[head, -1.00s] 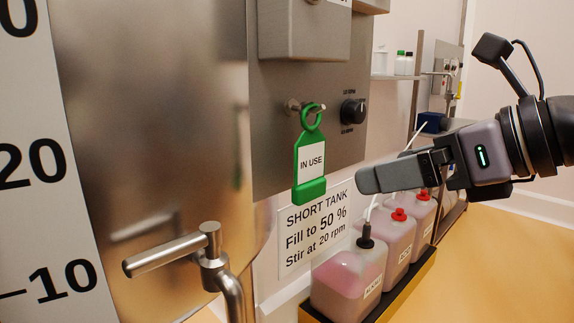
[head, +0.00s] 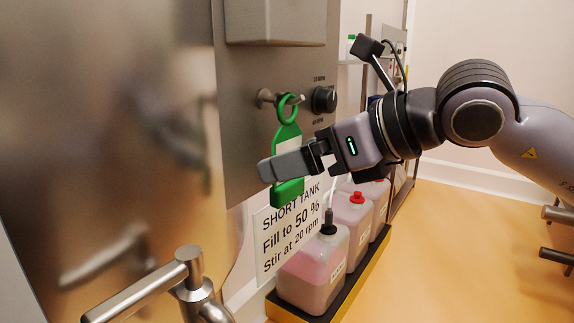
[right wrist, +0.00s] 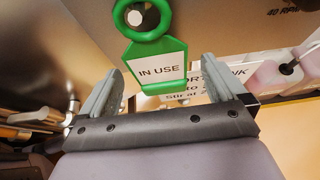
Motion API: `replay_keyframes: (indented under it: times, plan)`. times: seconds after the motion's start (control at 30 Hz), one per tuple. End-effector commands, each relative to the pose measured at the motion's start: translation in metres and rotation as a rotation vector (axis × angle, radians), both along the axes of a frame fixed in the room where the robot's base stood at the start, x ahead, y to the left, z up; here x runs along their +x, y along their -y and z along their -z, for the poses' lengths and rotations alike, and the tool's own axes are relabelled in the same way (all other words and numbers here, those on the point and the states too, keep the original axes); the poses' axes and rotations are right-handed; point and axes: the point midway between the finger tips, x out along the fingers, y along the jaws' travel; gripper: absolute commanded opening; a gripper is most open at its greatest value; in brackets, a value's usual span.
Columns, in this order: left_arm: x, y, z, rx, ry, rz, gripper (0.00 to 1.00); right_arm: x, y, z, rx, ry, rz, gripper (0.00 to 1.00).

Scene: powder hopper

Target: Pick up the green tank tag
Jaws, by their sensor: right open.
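The green tank tag (head: 287,135) hangs by its ring from a metal peg (head: 265,97) on the steel panel. My right gripper (head: 266,170) overlaps the tag's lower half in the head view and hides most of its label. In the right wrist view the tag (right wrist: 158,62) shows its "IN USE" label and its ring around the peg. There the right gripper (right wrist: 170,88) is open, one finger on each side, with the tag's lower end between or just beyond the fingertips. I see no clear contact. My left gripper is not in view.
A black knob (head: 324,99) sits on the panel right of the peg. A "SHORT TANK" sign (head: 288,240) is below the tag. Pink-filled jugs (head: 313,270) stand in a tray at lower right. A steel valve handle (head: 150,290) juts out at lower left.

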Motion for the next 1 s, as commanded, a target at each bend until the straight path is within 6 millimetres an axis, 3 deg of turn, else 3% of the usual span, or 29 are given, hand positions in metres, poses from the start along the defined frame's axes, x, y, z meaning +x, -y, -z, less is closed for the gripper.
replay_keyframes:
  times: [0.13,0.43,0.47,0.6,0.63,1.0]
  plan:
    - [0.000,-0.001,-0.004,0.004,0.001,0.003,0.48,0.009,-0.016,0.008,-0.001,-0.001,-0.001,0.98]
    - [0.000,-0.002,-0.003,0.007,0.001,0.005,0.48,0.012,-0.020,0.011,0.001,-0.001,0.000,0.98]
    - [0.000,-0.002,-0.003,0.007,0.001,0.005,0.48,0.012,-0.019,0.011,0.001,-0.001,0.000,0.91]
    - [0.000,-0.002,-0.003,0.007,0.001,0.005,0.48,0.012,-0.019,0.011,0.000,0.000,-0.001,0.46]
    - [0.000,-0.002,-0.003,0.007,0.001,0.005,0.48,0.012,-0.019,0.011,0.000,0.000,-0.001,0.42]
    - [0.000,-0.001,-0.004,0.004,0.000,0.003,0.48,0.012,-0.019,0.009,0.001,0.000,-0.001,0.42]
